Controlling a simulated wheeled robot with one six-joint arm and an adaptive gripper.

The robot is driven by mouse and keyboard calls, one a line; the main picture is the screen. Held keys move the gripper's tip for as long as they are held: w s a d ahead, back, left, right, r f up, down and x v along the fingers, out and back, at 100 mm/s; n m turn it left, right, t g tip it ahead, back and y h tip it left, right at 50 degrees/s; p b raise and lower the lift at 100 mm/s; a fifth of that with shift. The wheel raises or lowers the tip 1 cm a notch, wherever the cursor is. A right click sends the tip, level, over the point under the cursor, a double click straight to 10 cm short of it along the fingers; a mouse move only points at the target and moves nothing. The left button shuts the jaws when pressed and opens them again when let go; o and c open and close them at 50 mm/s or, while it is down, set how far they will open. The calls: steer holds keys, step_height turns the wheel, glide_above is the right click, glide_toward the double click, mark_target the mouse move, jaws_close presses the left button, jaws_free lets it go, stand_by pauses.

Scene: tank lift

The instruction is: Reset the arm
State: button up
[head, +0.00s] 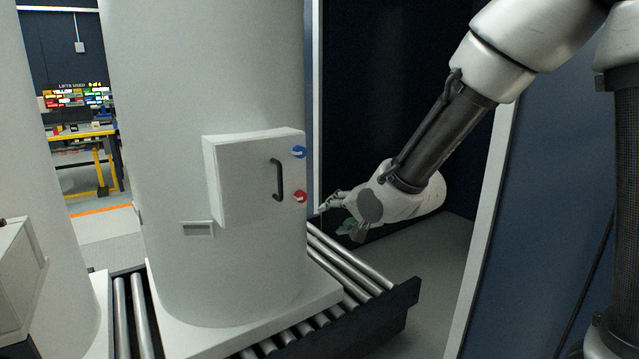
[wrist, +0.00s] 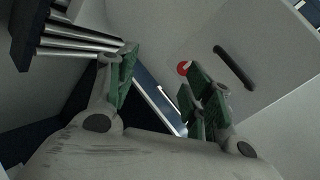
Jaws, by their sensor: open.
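My arm reaches down from the upper right in the head view. My gripper (head: 338,214) is beside the right side of a large white tank (head: 215,270), near the box on it. In the wrist view my gripper (wrist: 160,88) is open, with its two green-padded fingers apart and nothing between them. The white box (head: 240,180) on the tank has a black handle (head: 277,180), a blue knob (head: 299,152) and a red knob (head: 300,196). The red knob (wrist: 183,68) shows just beyond the right finger in the wrist view; I cannot tell whether they touch.
The tank stands on a roller conveyor (head: 350,268) whose dark end (head: 400,305) lies below my gripper. Another white tank (head: 35,200) is at the left edge. A pale post (head: 480,240) and blue panel (head: 530,220) stand at right. A yellow-framed bench (head: 85,135) is far back.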

steer(key=s+d+f+n+g+h, duration=0.2)
steer(key=s+d+n+g+h, duration=0.4)
steer(key=s+d, duration=0.7)
steer(key=s+d+r, duration=0.4)
steer(key=s+d, duration=0.3)
steer(key=d, duration=0.2)
steer(key=s+d+r, duration=0.5)
steer(key=s+d, duration=0.2)
steer(key=d, duration=0.2)
steer(key=shift+s+t+h, duration=0.3)
steer(key=shift+s, duration=0.05)
